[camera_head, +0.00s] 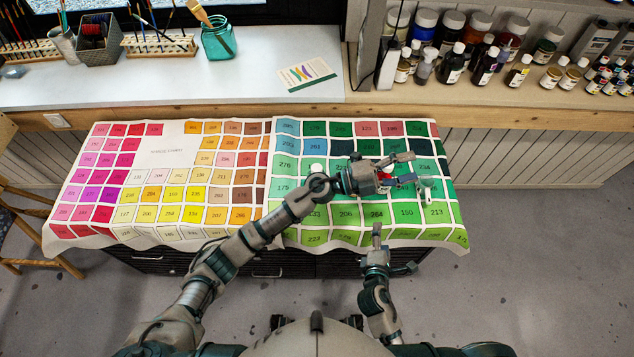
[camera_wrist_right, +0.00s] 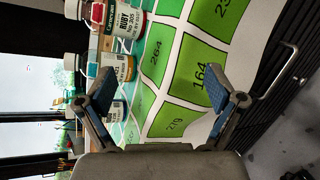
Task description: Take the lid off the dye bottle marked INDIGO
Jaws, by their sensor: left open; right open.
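My left gripper (camera_head: 408,169) is open above the right part of the colour-chart cloth, over the dark green squares. Small bottles partly hidden by it show red, blue and white bits; a white-topped item (camera_head: 425,184) stands just right of it. My right gripper (camera_head: 395,248) is open and empty at the cloth's front edge; its two spread fingers also show in the right wrist view (camera_wrist_right: 160,88). That view shows a bottle labelled RUBY (camera_wrist_right: 127,22), an orange-labelled bottle (camera_wrist_right: 122,67) and another small one (camera_wrist_right: 117,108). I cannot read INDIGO on any label.
The cloth (camera_head: 165,155) with numbered colour squares covers the table. A white lid (camera_head: 317,168) shows beside my left forearm. Behind are a shelf with many bottles (camera_head: 454,65), a turquoise jar (camera_head: 218,42) with brushes, and a card (camera_head: 308,74). The cloth's left half is clear.

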